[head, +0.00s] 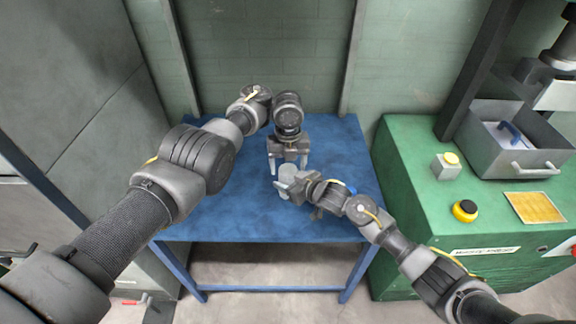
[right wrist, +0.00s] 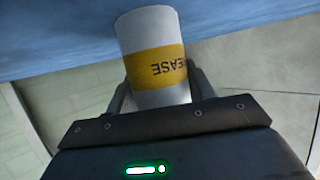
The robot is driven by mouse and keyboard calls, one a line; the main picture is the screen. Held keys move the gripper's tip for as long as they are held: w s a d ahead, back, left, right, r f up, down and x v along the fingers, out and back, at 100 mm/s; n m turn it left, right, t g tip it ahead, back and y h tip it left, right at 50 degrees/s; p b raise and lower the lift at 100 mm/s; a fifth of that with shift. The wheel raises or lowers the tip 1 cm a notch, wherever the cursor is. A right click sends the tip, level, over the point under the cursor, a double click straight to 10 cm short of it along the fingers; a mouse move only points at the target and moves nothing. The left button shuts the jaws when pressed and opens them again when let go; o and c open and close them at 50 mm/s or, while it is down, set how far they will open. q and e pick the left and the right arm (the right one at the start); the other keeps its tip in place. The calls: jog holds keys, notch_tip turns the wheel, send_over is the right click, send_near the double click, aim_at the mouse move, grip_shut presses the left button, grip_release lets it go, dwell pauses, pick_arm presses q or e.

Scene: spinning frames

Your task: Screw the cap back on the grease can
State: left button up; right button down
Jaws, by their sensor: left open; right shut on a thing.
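The grease can (right wrist: 152,40) is white with a yellow band; part of the word "GREASE" shows upside down in the right wrist view. My right gripper (head: 284,187) is shut around it above the blue table. In the head view the can (head: 287,171) is small and pale between the two grippers. My left gripper (head: 287,162) points down, fingers apart, at or just behind the can; I cannot tell whether it touches. I cannot make out the cap. A small bright blue thing (head: 350,187) shows partly behind my right wrist; I cannot tell what it is.
The blue table (head: 225,215) is mostly bare around the grippers. A wall closes the back.

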pick_arm(q)
jog(key=shift+r, duration=1.95)
jog(key=shift+c, duration=0.4)
